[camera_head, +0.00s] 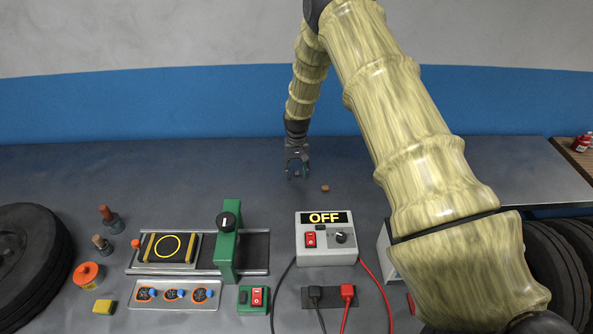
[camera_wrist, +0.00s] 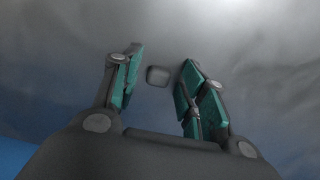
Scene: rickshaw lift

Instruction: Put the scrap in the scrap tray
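My gripper (camera_head: 297,172) hangs low over the middle of the bench, pointing down. In the wrist view its two green-padded fingers (camera_wrist: 160,85) are spread apart. A small dark grey rounded block (camera_wrist: 157,76) shows in the gap between the fingertips, with clear space on both sides; it appears to lie on the bench. A small brown piece (camera_head: 325,188) lies on the bench just right of my gripper in the head view. I cannot tell which of these is the scrap. I cannot make out a scrap tray for certain.
A white box reading OFF (camera_head: 325,240) stands in front of my gripper, with black and red cables. A rail fixture with a green post (camera_head: 229,245) stands to the left. An orange-topped can (camera_head: 88,276) and a yellow block (camera_head: 104,306) are at front left. The back left bench is clear.

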